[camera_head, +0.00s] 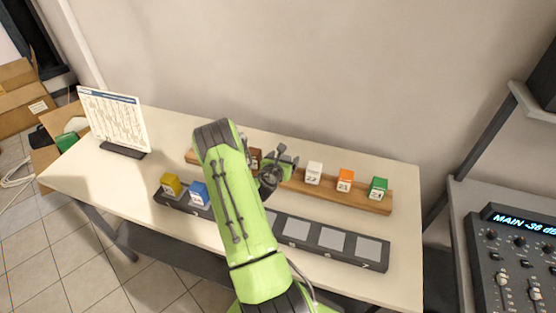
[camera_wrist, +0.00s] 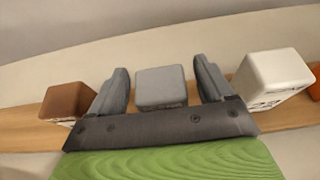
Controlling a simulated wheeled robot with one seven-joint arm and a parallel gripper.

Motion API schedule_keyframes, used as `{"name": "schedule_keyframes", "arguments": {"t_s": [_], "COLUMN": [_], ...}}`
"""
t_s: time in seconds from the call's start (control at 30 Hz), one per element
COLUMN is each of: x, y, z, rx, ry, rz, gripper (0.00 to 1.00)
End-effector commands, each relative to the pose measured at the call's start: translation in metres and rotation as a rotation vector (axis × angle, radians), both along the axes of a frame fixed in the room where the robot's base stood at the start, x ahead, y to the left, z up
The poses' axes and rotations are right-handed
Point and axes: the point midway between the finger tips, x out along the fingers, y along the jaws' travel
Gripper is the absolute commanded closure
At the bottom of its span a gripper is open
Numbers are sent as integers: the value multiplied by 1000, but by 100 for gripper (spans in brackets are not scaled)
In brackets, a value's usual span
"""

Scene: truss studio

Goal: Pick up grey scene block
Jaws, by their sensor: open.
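The grey block (camera_wrist: 162,87) stands on a wooden rail (camera_wrist: 18,130) in the wrist view, between the two fingers of my gripper (camera_wrist: 161,72). The fingers are open, one on each side of it, with a small gap showing on both sides. In the head view my gripper (camera_head: 280,166) is over the rail (camera_head: 345,196), and I cannot make out the grey block there. A brown block (camera_wrist: 66,103) is left of the gripper and a white block (camera_wrist: 270,80) is right of it.
Orange (camera_head: 345,180) and green (camera_head: 378,188) blocks stand farther right on the rail. A dark tray (camera_head: 372,266) with grey squares lies in front, holding yellow (camera_head: 171,184) and blue (camera_head: 199,194) blocks at its left. A printed board (camera_head: 112,120) stands at the table's left.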

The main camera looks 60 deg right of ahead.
Motion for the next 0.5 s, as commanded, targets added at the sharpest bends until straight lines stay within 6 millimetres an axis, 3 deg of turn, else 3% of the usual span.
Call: {"name": "schedule_keyframes", "arguments": {"t_s": [0.27, 0.5], "x": [-4, -3], "y": [-2, -2], "z": [-5, -5], "rx": [1, 1], "ry": [0, -1], "rz": [5, 5], "gripper": [19, 53]}}
